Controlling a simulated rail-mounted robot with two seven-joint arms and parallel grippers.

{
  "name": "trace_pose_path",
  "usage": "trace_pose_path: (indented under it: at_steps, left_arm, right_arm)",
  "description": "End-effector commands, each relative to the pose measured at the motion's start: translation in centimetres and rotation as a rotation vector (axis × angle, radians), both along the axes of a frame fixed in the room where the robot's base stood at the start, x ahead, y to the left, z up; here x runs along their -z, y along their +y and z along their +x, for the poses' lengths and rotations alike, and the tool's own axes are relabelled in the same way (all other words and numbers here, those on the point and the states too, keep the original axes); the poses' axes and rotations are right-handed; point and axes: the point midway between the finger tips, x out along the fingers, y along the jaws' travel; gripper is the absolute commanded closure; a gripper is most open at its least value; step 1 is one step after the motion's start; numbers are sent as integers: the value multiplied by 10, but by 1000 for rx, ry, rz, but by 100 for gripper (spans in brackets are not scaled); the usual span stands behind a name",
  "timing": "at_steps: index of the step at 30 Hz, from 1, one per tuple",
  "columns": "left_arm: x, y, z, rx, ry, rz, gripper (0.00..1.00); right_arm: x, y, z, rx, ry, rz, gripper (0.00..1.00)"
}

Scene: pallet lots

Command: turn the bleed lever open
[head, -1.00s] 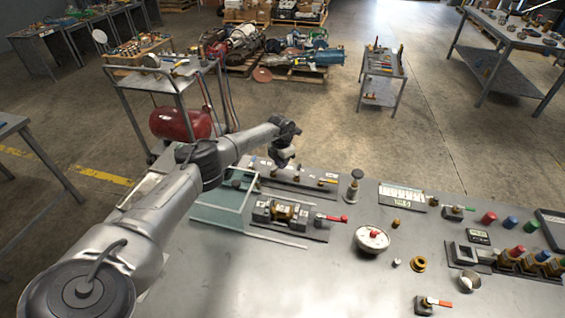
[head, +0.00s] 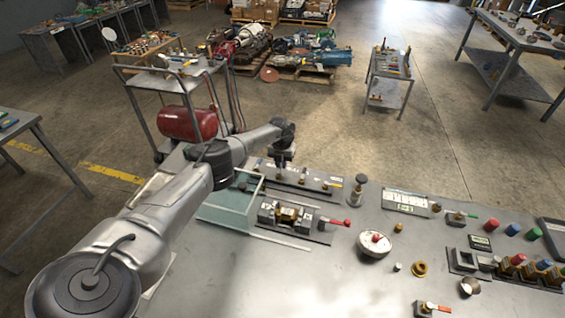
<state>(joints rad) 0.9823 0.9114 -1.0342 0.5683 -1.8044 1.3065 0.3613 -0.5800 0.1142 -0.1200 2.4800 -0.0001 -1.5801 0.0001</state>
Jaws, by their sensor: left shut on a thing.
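A grey valve manifold (head: 318,180) with several small brass valves lies at the back edge of the bench, behind a larger valve block. My left gripper (head: 282,168) reaches down over the left part of this manifold. Its jaws are shut on a small lever there, most likely the bleed lever. The wrist and fingers hide that lever, so its angle cannot be told. My right gripper is out of view.
A glass-sided tray (head: 228,208) lies under my left forearm. The valve block (head: 290,216) with a red lever (head: 338,223) stands just in front. The bench's front middle is clear.

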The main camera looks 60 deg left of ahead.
Motion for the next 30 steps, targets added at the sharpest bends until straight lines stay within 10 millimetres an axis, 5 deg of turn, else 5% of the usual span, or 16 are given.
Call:
trace_pose_path:
  at_steps: [15,16,23,30]
  left_arm:
    - [-1,0,0,-16,-1,-2,100]
    - [-1,0,0,-16,0,-1,83]
    - [0,0,0,-14,0,0,61]
    - [-1,0,0,-13,0,0,60]
  right_arm:
    - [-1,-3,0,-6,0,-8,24]
    - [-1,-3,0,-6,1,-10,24]
    - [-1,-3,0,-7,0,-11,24]
    - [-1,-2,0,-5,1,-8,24]
